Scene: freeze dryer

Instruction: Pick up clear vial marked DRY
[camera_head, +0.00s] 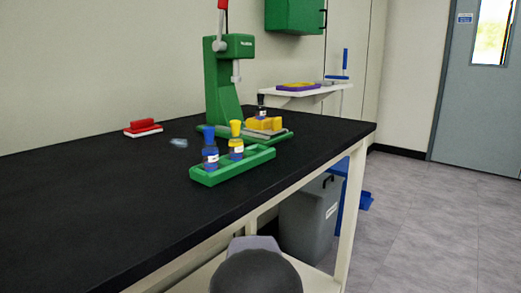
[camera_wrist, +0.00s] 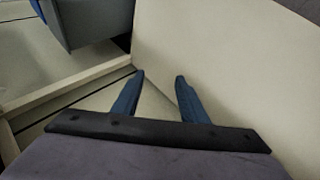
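Two vials stand upright in a green tray (camera_head: 209,178) on the black bench: a blue-capped vial (camera_head: 210,157) and a yellow-capped vial (camera_head: 236,153). A dark-capped vial (camera_head: 261,110) stands on a yellow block behind them. A small clear, bluish object (camera_head: 179,143) lies on the bench left of the tray; its shape is too small to tell. I cannot read DRY on any label. My gripper (camera_wrist: 160,76) shows in the wrist view with its two blue fingers apart and nothing between them. It is away from the vials, which are outside the wrist view.
A green press-like stand (camera_head: 223,88) rises behind the tray. A red and white item (camera_head: 143,128) lies at the back left. The bench's left and front are clear. A grey bin (camera_head: 306,222) stands under the bench. A white shelf (camera_head: 300,92) is behind.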

